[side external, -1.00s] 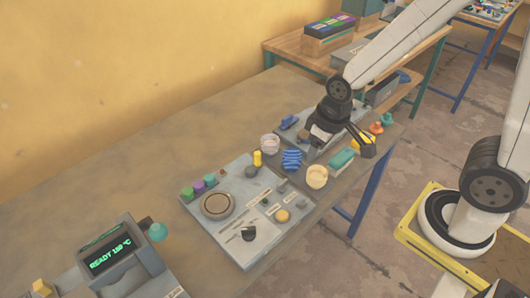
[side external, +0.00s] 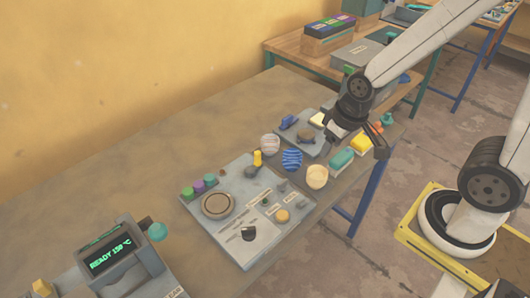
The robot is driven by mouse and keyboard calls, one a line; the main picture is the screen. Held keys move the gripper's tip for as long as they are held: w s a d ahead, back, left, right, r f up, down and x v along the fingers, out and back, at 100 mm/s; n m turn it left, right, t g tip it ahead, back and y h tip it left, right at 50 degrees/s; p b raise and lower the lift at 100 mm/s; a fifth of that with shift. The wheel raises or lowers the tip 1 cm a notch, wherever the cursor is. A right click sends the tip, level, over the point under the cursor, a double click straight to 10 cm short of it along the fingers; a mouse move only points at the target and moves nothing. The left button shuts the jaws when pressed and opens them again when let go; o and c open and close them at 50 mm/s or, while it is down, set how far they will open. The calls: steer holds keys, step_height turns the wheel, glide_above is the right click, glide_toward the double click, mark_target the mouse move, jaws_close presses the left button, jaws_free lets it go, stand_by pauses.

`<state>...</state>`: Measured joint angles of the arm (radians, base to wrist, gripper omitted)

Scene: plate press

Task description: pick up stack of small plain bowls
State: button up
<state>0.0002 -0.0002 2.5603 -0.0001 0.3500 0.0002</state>
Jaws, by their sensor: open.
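Three small round bowl-like items stand in a row behind and right of the grey panel. One is pale grey-white (side external: 270,145), one is blue striped (side external: 291,159), and one is plain cream (side external: 317,176). The pale and cream ones look plain; I cannot tell how many bowls are in either. My gripper (side external: 357,146) is open and empty, pointing down to the right of and behind these bowls, apart from them. It hangs near a yellow block (side external: 362,144), partly covering the view there.
A teal block (side external: 342,159) stands right of the cream bowl. A grey tray (side external: 303,143) with a blue piece lies behind the bowls. The grey panel (side external: 244,245) carries knobs and a round ring. The left tabletop is clear.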

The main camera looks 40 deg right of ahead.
steer(key=o, duration=0.6)
